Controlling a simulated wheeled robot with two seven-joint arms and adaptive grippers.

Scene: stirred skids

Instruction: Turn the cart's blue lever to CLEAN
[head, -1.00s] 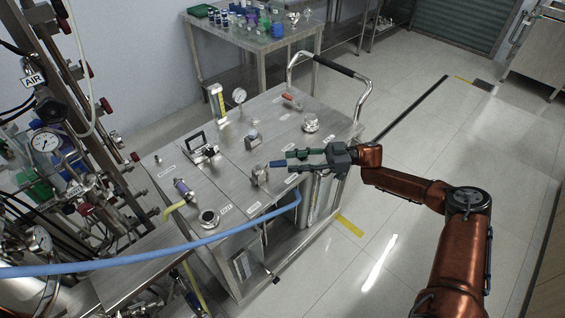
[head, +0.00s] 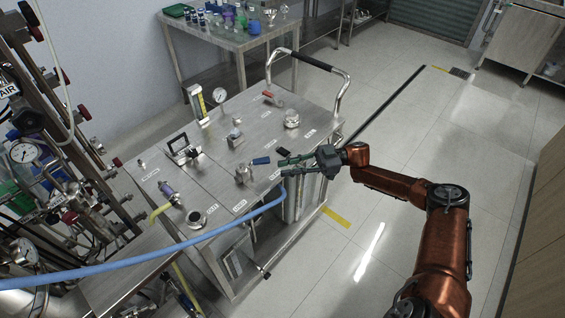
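The cart (head: 222,178) is a steel cart with a flat top that carries fittings and small labels. The blue lever (head: 261,160) lies nearly level near the cart's right side, beside a metal valve body (head: 243,174). Small white labels lie near it, too small to read surely; I cannot tell which is CLEAN. My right gripper (head: 283,168) reaches in from the right over the cart's right edge. Its two fingers are apart, with their tips just right of the blue lever and a small gap seen between. Nothing shows between the fingers. My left gripper is out of view.
A blue hose (head: 150,258) crosses the front of the cart. A pipe rack (head: 62,150) is at left. The floor at right is clear.

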